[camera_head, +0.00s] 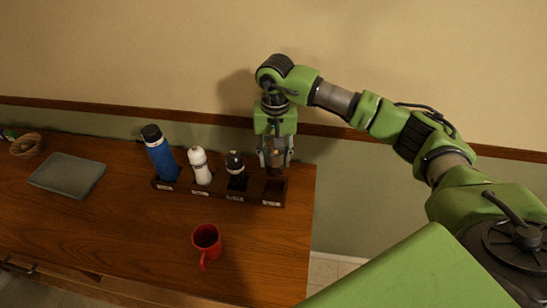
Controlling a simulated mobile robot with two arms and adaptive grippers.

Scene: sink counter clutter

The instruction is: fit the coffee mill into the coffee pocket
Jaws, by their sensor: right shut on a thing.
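My right gripper (275,162) points down over the right end of a dark wooden rack (217,194). It is shut on a small brownish thing, apparently the coffee mill (276,156), mostly hidden between the fingers. Directly below and in front is the rack's rightmost pocket (274,190), whose opening looks dark. Its label is too small to read, and I cannot tell whether the mill's lower end is inside it. My left gripper is not in view.
A red mug (207,240) stands in front. A grey tray (67,175) and a basket (26,146) lie left. The counter's right edge is close to the rack.

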